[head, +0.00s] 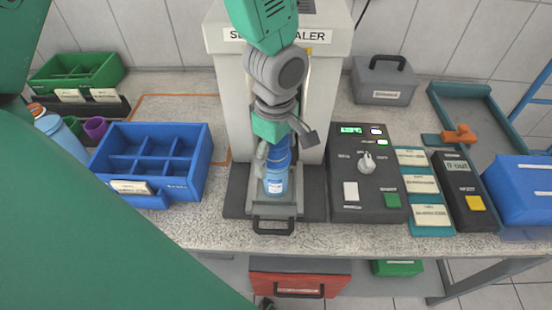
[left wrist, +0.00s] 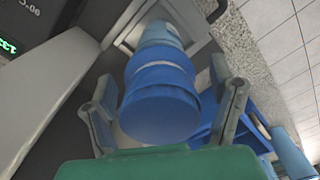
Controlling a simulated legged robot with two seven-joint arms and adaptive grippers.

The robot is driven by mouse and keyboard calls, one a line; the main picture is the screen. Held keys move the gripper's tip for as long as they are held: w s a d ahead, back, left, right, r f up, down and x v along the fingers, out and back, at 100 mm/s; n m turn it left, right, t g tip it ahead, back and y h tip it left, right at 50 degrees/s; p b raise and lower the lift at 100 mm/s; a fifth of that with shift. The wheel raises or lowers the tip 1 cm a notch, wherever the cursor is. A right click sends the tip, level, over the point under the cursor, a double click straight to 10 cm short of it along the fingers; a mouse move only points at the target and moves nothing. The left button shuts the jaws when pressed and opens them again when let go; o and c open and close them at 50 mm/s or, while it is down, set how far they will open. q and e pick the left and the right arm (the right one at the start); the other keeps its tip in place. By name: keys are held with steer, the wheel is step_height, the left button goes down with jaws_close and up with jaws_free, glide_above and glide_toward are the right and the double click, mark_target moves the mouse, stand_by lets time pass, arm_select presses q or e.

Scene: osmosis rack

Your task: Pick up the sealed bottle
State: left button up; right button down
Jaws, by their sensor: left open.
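The sealed bottle (head: 275,182), light blue with a darker blue upper part, stands upright on the drawer-like tray (head: 273,210) of the grey sealer (head: 232,80). My left gripper (head: 282,148) is over the bottle's upper part, which it partly hides. In the left wrist view the open gripper (left wrist: 162,92) has one finger on each side of the bottle (left wrist: 160,95). Gaps show between the fingers and the bottle. My right gripper is not in view.
A control box (head: 370,200) with a knob stands close to the tray's right. A blue divided bin (head: 195,178) stands left, with another blue bottle (head: 62,135) beyond it. A red drawer (head: 300,280) is below the table. My green arm link covers the lower left.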

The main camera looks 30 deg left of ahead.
arm_select(q)
steer(key=shift+w+f, duration=0.15)
steer(key=shift+f, duration=0.55)
steer(key=c, duration=1.5)
